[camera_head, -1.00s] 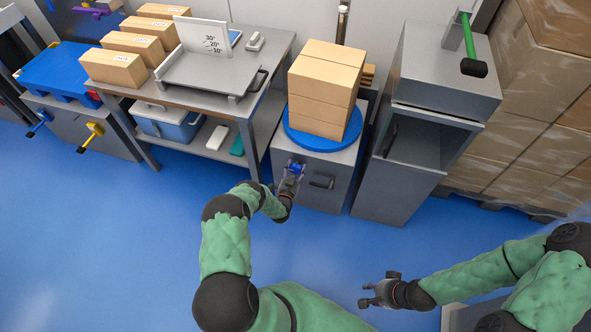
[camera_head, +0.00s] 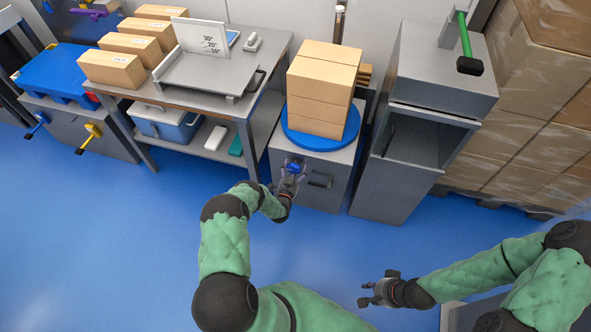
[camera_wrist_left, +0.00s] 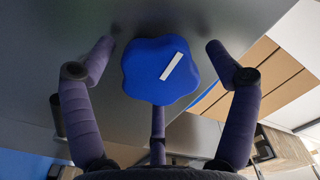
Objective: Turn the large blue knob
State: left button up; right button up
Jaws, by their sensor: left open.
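The large blue knob (camera_wrist_left: 155,72) is a lobed knob with a white bar mark, on the front of a grey cabinet. In the head view the knob (camera_head: 295,166) shows small, just below the blue round turntable. My left gripper (camera_head: 291,175) is at the knob. In the left wrist view its fingers (camera_wrist_left: 158,58) stand open on both sides of the knob, with a gap on each side. The mark is tilted, its upper end to the right. My right gripper (camera_head: 379,292) is held over the floor at the lower right, empty, with its fingers apart.
Stacked cardboard boxes (camera_head: 322,88) stand on the blue turntable (camera_head: 301,141) above the knob. A dark handle (camera_head: 320,179) is right of the knob on the cabinet front. A grey workbench (camera_head: 190,93) stands to the left. The blue floor in front is clear.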

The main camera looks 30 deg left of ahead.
pick_arm(q)
jog(key=v, duration=1.2)
dwell(0.7)
jog(key=w+n, duration=0.3)
jog(key=n, duration=0.1)
jog(key=w+a+n, duration=0.1)
jog(key=w+n, duration=0.2)
jog(key=n, duration=0.2)
jog(key=w+a+f+n, duration=0.1)
jog(key=w+n, duration=0.2)
jog(key=n, duration=0.2)
jog(key=shift+w+a, duration=0.15)
jog(key=shift+w, duration=0.1)
jog(key=shift+x, duration=0.85)
jog(key=shift+s+r, duration=0.1)
